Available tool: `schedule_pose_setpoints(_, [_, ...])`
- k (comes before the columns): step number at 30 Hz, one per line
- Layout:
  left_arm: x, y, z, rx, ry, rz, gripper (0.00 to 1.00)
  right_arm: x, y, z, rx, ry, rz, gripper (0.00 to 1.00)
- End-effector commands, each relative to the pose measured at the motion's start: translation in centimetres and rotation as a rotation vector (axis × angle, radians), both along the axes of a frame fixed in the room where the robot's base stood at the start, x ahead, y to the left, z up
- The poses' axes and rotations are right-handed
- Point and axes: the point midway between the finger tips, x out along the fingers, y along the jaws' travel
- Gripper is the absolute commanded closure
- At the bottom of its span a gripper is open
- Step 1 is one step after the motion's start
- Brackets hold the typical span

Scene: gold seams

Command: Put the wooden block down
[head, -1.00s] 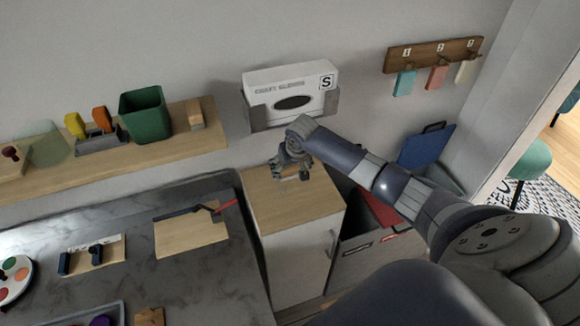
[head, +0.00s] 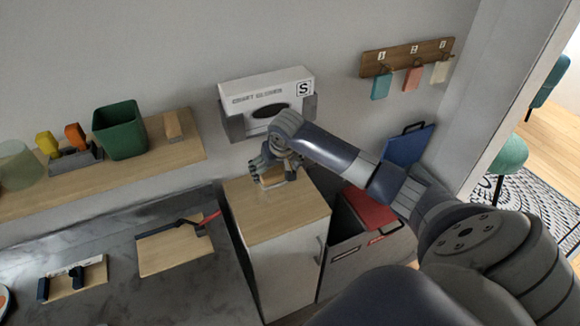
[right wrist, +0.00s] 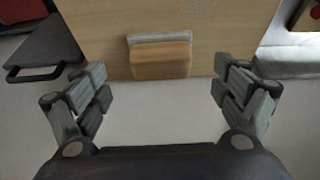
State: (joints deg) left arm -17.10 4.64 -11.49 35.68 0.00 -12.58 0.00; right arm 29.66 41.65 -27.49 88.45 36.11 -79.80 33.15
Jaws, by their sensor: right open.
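The wooden block (head: 272,181), tan with a pale grey layer along one side, rests on the wooden top of a white cabinet (head: 262,218). The right wrist view shows the block (right wrist: 160,60) near the edge of that top. My right gripper (head: 277,168) is open, its fingers spread wide apart. In the right wrist view the gripper (right wrist: 160,88) has a clear gap on both sides of the block, and neither finger touches it. In the head view the gripper partly covers the block. My left gripper is not in view.
A wall-mounted glove box (head: 268,100) is close behind my right gripper. Bins with red (head: 370,208) and blue (head: 405,146) lids stand right of the cabinet. Left are a shelf with a green bin (head: 120,130) and a counter with a cutting board (head: 175,247). The cabinet top's front is clear.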

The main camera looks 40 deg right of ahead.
Motion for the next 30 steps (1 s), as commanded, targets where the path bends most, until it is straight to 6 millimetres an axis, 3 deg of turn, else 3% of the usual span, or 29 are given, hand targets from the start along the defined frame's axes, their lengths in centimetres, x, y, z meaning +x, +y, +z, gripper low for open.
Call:
schedule_pose_setpoints(18, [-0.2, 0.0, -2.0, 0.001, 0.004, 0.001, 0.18, -10.2, 2.5, -0.5, -0.001, 0.004, 0.002, 0.1])
schedule_pose_setpoints(30, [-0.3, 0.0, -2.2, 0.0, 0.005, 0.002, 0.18, -11.5, 2.9, -0.3, 0.0, 0.002, 0.0, 0.1])
